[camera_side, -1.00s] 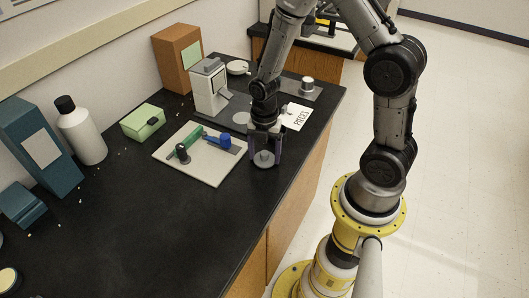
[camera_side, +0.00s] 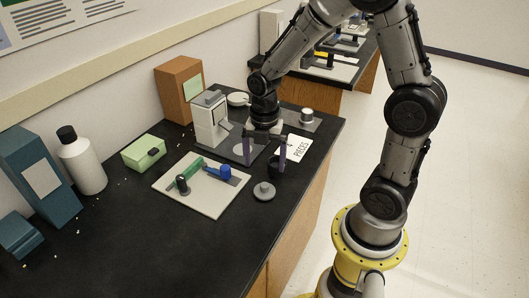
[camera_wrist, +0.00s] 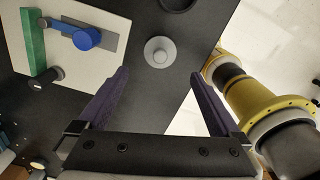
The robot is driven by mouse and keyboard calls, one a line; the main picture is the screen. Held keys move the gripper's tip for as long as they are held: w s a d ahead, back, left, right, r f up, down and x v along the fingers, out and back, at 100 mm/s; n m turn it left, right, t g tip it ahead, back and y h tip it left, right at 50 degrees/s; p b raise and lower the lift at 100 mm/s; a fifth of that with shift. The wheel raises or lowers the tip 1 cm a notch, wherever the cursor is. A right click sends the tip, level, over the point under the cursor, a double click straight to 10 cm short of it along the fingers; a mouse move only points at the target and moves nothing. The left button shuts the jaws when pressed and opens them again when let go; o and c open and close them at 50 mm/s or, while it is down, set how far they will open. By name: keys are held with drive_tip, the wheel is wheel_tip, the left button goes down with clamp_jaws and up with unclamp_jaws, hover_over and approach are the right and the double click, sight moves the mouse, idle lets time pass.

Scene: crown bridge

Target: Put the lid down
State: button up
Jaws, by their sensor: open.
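The lid (camera_side: 264,190) is a grey disc with a round knob, lying knob-up on the black bench right of the pale mat. It also shows in the wrist view (camera_wrist: 159,52), ahead of the fingers and clear of them. My gripper (camera_side: 265,160) is open and empty, its two purple fingers spread apart, above the bench and farther back than the lid. It also shows in the wrist view (camera_wrist: 163,75). A dark round pot (camera_side: 275,166) is by the right finger, partly hidden; its rim shows at the top of the wrist view (camera_wrist: 180,4).
The pale mat (camera_side: 205,207) holds a green bar (camera_side: 185,175), a blue piece (camera_side: 222,171) and a dark knob. A white device (camera_side: 208,118) and a "PIECES" card (camera_side: 296,149) are behind. The bench's right edge is near the lid. The front bench is clear.

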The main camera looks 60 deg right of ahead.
drive_tip(key=s+a+r+m+t, duration=0.2)
drive_tip(key=s+r+m, duration=0.4)
drive_tip(key=r+m, duration=0.2)
drive_tip(key=s+a+r+m+t, duration=0.3)
drive_tip(key=s+r+m, duration=0.4)
drive_tip(key=m, duration=0.6)
drive_tip(key=shift+s+r+t, duration=0.3)
drive_tip(key=shift+r, duration=0.25)
